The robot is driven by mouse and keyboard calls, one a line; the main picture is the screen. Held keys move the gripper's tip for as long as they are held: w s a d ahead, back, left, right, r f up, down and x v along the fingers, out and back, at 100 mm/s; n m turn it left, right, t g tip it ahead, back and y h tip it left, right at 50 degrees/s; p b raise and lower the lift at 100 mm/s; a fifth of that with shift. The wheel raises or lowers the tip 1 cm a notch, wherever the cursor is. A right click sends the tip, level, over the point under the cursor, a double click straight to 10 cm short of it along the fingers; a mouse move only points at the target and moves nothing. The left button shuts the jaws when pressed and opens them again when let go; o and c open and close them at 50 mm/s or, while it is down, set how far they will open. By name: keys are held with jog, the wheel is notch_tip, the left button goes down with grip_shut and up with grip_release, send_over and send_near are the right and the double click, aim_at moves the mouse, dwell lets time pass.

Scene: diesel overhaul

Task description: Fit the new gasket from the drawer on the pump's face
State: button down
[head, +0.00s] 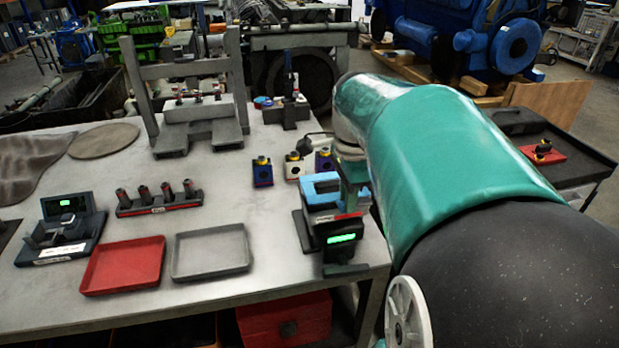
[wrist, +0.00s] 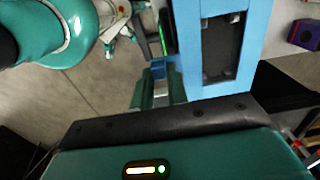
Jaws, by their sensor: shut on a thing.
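The gasket (head: 322,184) is a light blue rectangular frame, seen over the top of the dark pump block (head: 337,230), which has a label and a green-lit display. My gripper (head: 351,178) points down at the gasket's right side. In the wrist view my gripper (wrist: 157,88) is shut on a small blue tab at the edge of the gasket (wrist: 188,50). A dark recess with small light spots shows through the gasket's opening. I cannot tell whether the gasket lies flat against the face or sits slightly above it. No open drawer is recognisable.
A red tray (head: 123,266) and a grey tray (head: 210,252) lie left of the pump. Blue, white and yellow-topped small blocks (head: 293,168) stand close behind it. A rack of cylinders (head: 158,200) and a press frame (head: 195,110) stand farther left. The table's right edge is near.

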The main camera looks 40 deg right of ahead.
jog(key=shift+s+f, duration=0.1)
jog(key=shift+f, duration=0.8)
dwell(1.0)
jog(key=c, duration=1.3)
grip_release()
notch_tip(320, 180, up, 14)
